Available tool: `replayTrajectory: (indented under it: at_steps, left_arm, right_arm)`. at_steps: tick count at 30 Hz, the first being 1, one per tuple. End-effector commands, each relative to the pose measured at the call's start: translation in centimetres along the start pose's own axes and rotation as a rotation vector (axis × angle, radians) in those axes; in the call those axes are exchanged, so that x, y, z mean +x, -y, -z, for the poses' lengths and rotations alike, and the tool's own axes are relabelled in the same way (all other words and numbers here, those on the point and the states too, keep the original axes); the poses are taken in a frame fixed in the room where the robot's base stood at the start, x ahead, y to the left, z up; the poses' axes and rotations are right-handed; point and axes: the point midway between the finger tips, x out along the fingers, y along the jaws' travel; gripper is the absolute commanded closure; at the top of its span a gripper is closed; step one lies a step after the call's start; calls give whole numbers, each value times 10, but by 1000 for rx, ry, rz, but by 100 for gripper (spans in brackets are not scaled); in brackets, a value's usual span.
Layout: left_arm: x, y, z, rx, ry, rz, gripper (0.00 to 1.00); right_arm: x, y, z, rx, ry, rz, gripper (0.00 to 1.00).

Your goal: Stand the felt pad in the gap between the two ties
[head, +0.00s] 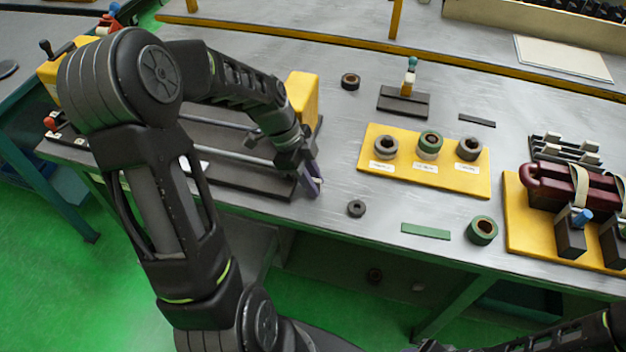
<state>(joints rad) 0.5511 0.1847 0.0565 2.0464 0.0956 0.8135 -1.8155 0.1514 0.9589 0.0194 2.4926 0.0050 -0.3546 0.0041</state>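A thin flat green strip (426,231), which looks like the felt pad, lies on the table near its front edge. At the right, a maroon coil (545,184) sits on a yellow board, with two pale bands, seemingly the ties, around it: one tie (580,187) and another at the picture's right edge (621,184). My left gripper (311,183) points down at the right end of a dark rail fixture, well left of the strip; its finger opening is too small to judge. My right arm enters at the lower right; its dark end (431,346) is cut off by the bottom edge.
A yellow board (373,181) holds several rings. Loose rings lie at the front (356,208), beside the strip (482,230) and at the back (350,81). A dark stand (404,103) and a dark strip (477,120) lie behind. Blue-topped posts (570,238) stand before the coil.

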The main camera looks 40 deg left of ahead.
Motion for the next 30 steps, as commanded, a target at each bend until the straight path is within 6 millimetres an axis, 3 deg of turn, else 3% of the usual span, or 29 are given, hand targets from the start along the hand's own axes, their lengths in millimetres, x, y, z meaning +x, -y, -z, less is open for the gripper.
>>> replayTrajectory:
  at_steps: [4, 16, 20, 30]
  left_arm:
    - [0, 0, 0, 0, 0, 0, 67]
    - [-8, 1, 1, 0, 0, 2, 67]
    - [-25, 1, 0, 0, 1, 5, 67]
    - [-95, 1, 1, 1, 1, 5, 67]
  right_arm:
    - [0, 0, 0, 0, 0, 0, 64]
    - [-2, 0, 0, 1, 1, -1, 64]
    - [1, 0, 0, 0, 0, 0, 64]
    - [8, -2, 1, -2, -2, 3, 64]
